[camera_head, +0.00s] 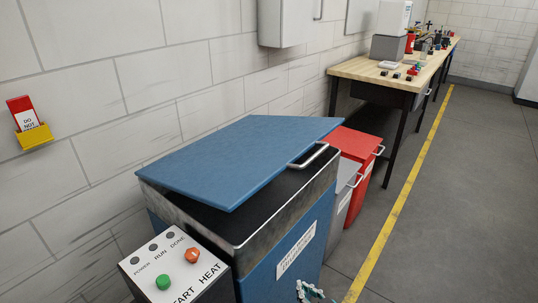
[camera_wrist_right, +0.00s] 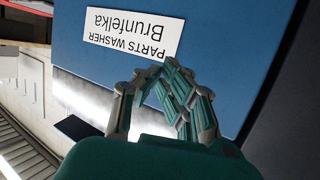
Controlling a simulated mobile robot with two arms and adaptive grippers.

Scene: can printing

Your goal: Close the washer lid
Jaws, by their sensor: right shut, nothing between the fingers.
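The parts washer is a blue box (camera_head: 258,285) with a grey metal rim, at the centre bottom of the head view. Its flat blue lid (camera_head: 235,155) is tilted up partway, leaving a dark gap along the near side. A metal handle (camera_head: 309,156) sits at the lid's right edge. My right gripper (camera_head: 310,291) shows only in part at the bottom edge, low by the washer's front. In the wrist view the right gripper (camera_wrist_right: 155,72) is shut and empty, in front of the blue washer face and its white label (camera_wrist_right: 132,34), seen upside down. My left gripper is out of view.
A control box (camera_head: 172,268) with a green and an orange button stands at the washer's near left end. Grey (camera_head: 345,190) and red (camera_head: 361,146) bins stand beyond the washer, then a workbench (camera_head: 390,70). A wall lies behind. Floor right of the yellow line (camera_head: 405,185) is clear.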

